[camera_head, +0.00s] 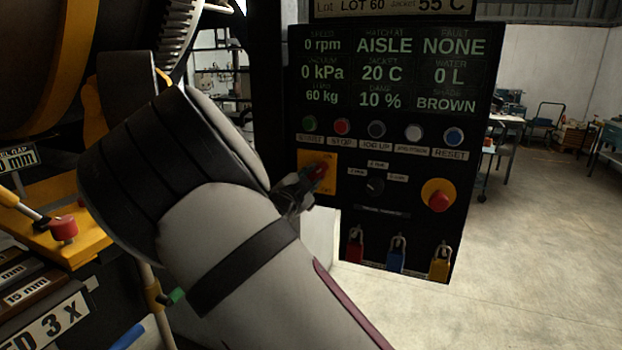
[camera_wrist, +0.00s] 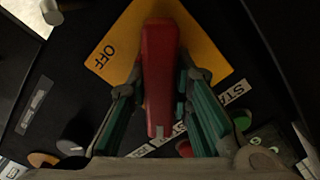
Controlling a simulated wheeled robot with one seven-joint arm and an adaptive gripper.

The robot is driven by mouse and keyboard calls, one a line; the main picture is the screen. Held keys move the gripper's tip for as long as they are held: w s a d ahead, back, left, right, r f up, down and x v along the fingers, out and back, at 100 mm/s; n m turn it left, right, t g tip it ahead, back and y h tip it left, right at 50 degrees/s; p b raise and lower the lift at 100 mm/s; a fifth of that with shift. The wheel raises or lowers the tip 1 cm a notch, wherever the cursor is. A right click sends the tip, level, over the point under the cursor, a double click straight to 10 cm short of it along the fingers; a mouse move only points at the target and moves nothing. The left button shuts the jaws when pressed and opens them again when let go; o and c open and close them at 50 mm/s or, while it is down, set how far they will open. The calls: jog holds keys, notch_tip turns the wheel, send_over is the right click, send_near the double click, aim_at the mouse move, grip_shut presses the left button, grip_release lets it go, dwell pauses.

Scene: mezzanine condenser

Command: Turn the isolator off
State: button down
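The isolator is a red handle on a yellow plate (camera_head: 331,188) at the lower left of the black control panel. In the head view, the red handle (camera_head: 318,172) shows just past my fingertips. In the wrist view, the red handle (camera_wrist: 160,70) stands upright in the picture over the yellow plate (camera_wrist: 120,32), beside an upside-down OFF mark. My gripper (camera_head: 304,184) reaches it from the left. In the wrist view, my gripper's green-padded fingers (camera_wrist: 160,85) lie on both sides of the handle and look closed on it. The ON mark is hidden in the wrist view.
Push buttons (camera_head: 376,129) run above the isolator. A dark selector knob (camera_head: 375,187) and a red emergency stop (camera_head: 439,200) on yellow sit to its right. Padlocks (camera_head: 397,253) hang below. Yellow machine parts (camera_head: 75,245) stand at left. Open floor lies at right.

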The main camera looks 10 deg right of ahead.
jog(key=shift+m, duration=0.3)
jog(key=m+b, duration=0.1)
jog(key=m, duration=0.3)
jog(key=shift+m, duration=0.3)
jog(key=m+b, duration=0.2)
jog(key=m, duration=0.2)
jog(key=shift+w+f, duration=0.1)
jog(key=m+b, duration=0.4)
jog(key=b, duration=0.1)
jog(key=shift+m, duration=0.4)
jog(key=m+b, duration=0.2)
jog(key=b, duration=0.1)
jog(key=shift+m+b, duration=0.35)
jog(key=shift+m, duration=0.05)
jog(key=shift+m+b, duration=0.5)
jog(key=shift+b, duration=0.2)
jog(key=c, duration=1.4)
grip_release()
jog(key=shift+c, duration=0.2)
